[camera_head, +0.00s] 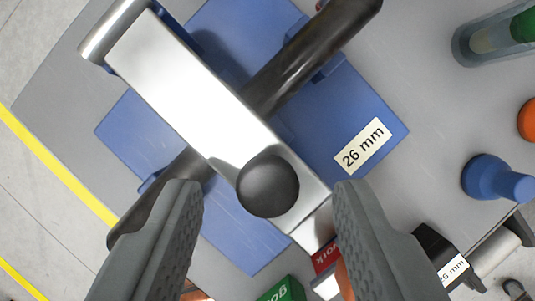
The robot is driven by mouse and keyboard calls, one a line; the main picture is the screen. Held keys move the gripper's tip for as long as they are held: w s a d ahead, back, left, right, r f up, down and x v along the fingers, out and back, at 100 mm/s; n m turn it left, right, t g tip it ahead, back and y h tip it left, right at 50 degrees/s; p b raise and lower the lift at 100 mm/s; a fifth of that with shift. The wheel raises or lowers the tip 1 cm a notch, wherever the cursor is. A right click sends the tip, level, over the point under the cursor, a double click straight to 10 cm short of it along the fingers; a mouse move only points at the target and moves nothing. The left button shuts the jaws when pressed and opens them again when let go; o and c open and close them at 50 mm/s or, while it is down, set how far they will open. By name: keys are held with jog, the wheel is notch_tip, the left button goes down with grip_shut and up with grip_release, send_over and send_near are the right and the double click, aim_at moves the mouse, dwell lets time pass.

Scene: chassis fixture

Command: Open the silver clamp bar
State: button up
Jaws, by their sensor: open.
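The silver clamp bar (180,90) lies diagonally across a blue fixture block (355,100) labelled "26 mm". It passes over a dark cylindrical rod (312,50), which crosses under it. A round black knob (268,186) sits on the bar's lower right end. A silver hinge cylinder (115,28) is at the bar's upper left end. The bar looks closed down over the rod. My gripper (268,196) is open, with one grey finger on each side of the knob. The fingers appear apart from the knob, and how far above it they are I cannot tell.
A blue knobbed piece (490,180), an orange piece (530,120) and a clear tube with green (490,38) lie right on the grey plate (420,60). A green box (285,291) and a red "work" label (326,256) are below. Yellow floor line (55,165) runs left.

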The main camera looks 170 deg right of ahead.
jog(key=shift+w+f, duration=0.15)
jog(key=shift+f, duration=0.3)
grip_shut()
jog(key=shift+r, duration=0.1)
